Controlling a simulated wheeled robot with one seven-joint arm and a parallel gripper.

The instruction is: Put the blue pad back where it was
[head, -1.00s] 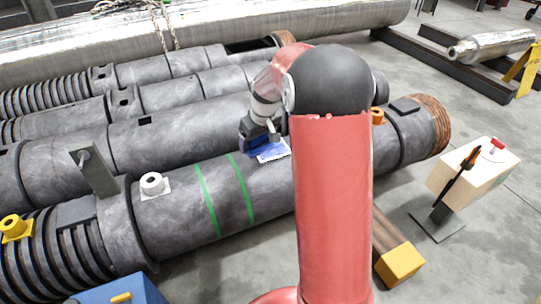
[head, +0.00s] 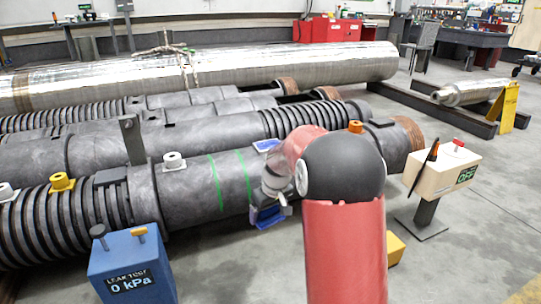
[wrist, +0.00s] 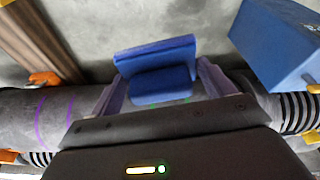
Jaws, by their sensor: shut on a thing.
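My gripper (head: 270,207) is shut on the blue pad (head: 267,218) and holds it at the near side of the front dark barrel (head: 190,190), right of two green stripes. In the wrist view the blue pad (wrist: 155,52) sits between the two fingers (wrist: 160,85), with its wide plate beyond them. I cannot tell whether the pad touches the barrel.
A blue leak-test box (head: 130,270) reading 0 kPa stands at the front left. A cream control box (head: 443,172) on a post stands at the right. A white fitting (head: 174,161) and an orange fitting (head: 355,127) stick up from the barrel. Floor in front is partly clear.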

